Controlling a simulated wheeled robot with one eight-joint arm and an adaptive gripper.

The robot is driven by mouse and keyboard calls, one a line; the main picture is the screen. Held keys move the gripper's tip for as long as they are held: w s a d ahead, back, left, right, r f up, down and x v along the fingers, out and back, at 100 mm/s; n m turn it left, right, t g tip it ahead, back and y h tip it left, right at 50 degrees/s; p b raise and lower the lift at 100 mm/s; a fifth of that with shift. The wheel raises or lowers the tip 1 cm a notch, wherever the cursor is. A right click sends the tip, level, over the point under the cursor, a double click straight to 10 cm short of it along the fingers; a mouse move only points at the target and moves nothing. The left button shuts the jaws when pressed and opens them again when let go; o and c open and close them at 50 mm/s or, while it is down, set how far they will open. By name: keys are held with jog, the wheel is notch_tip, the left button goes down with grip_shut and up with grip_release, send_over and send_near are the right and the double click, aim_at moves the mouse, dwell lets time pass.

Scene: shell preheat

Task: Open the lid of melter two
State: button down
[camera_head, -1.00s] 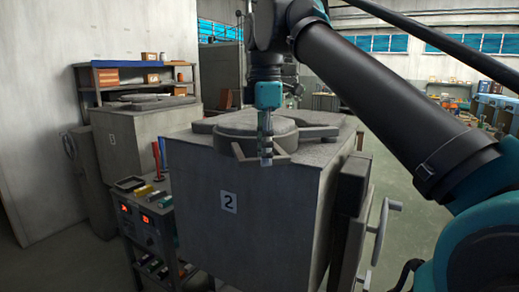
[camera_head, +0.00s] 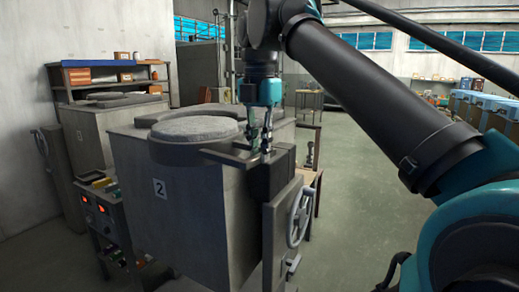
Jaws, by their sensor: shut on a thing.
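Melter two is a grey box-shaped furnace (camera_head: 185,215) with a white "2" label on its front. Its thick round lid (camera_head: 198,128) lies flat on top, with a dark rim and a pale upper face. The lid's dark handle (camera_head: 228,157) points right, near the melter's front right corner. My gripper (camera_head: 260,150) points down and is shut on the handle. The fingers partly hide the handle's far end. The lid reaches the melter's front edge; whether the opening beneath is uncovered I cannot tell.
A handwheel (camera_head: 298,217) sticks out on the melter's right side. A control panel with red displays (camera_head: 95,207) stands at the left. Another melter (camera_head: 100,130) and a shelf (camera_head: 105,72) stand behind.

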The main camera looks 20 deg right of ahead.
jog(key=shift+s+d, duration=0.1)
jog(key=shift+d, duration=0.4)
jog(key=c, duration=1.5)
grip_release()
notch_tip(320, 180, up, 12)
